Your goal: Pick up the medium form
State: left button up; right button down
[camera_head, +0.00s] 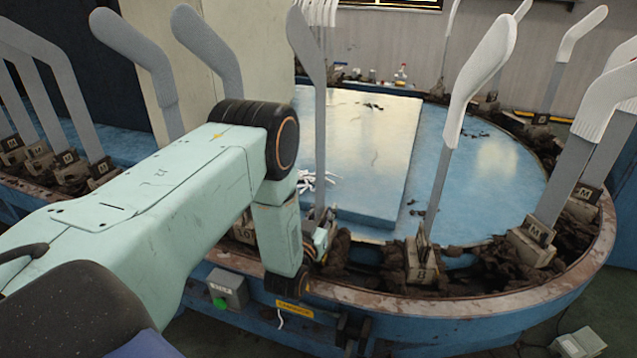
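Sock forms stand upright in blocks around a round blue table. Blocks marked "M" hold a grey-and-white form (612,105) at the right, with its block (532,243) at the rim. Other "M" blocks (103,168) hold plain grey forms (75,100) at the left. My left gripper (318,243) is low at the near rim, by the foot of a slim grey form (319,130). My own arm hides part of the gripper, so its fingers and any contact with the form are unclear. That form's block marking is hidden. My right gripper is out of view.
A white-topped form (477,80) stands in a block (420,262) right of my gripper. Dark crumpled socks lie along the rim. A raised blue slab (375,165) fills the table's middle. A button box (228,288) hangs on the near side.

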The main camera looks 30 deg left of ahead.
aim_at(324, 177)
pick_arm(q)
grip_shut()
jog(key=shift+r, duration=0.1)
notch_tip(324, 177, up, 10)
jog(key=p, duration=0.4)
notch_tip(324, 177, up, 8)
jog(key=p, duration=0.7)
dwell(1.1)
